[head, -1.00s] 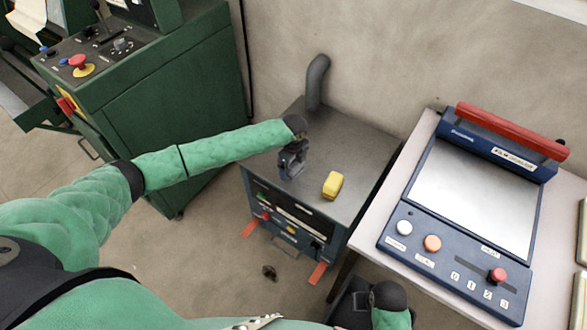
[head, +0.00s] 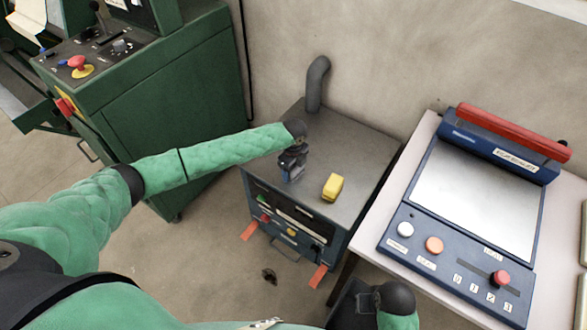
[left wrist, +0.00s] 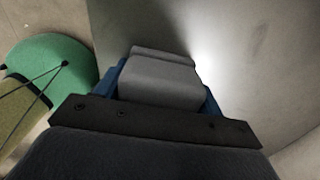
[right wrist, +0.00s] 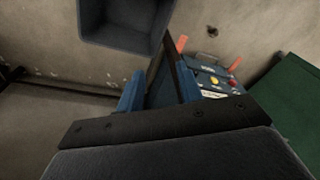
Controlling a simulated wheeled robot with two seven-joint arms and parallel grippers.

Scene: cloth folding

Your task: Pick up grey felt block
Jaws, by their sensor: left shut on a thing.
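The grey felt block (left wrist: 160,82) sits between the blue fingers of my left gripper (left wrist: 163,90) in the left wrist view. The fingers are shut on its two sides. In the head view my left gripper (head: 291,170) is low over the left part of the grey metal top of the cabinet (head: 345,145). The block is mostly hidden there by the gripper, and I cannot tell whether it touches the surface. My right gripper (right wrist: 160,85) shows blue fingers standing apart with nothing between them, away from the cabinet top.
A yellow block (head: 333,187) lies on the cabinet top, right of my left gripper. A grey pipe (head: 317,82) rises at the back. A table with a blue machine (head: 475,185) stands to the right. A green machine (head: 175,105) stands to the left.

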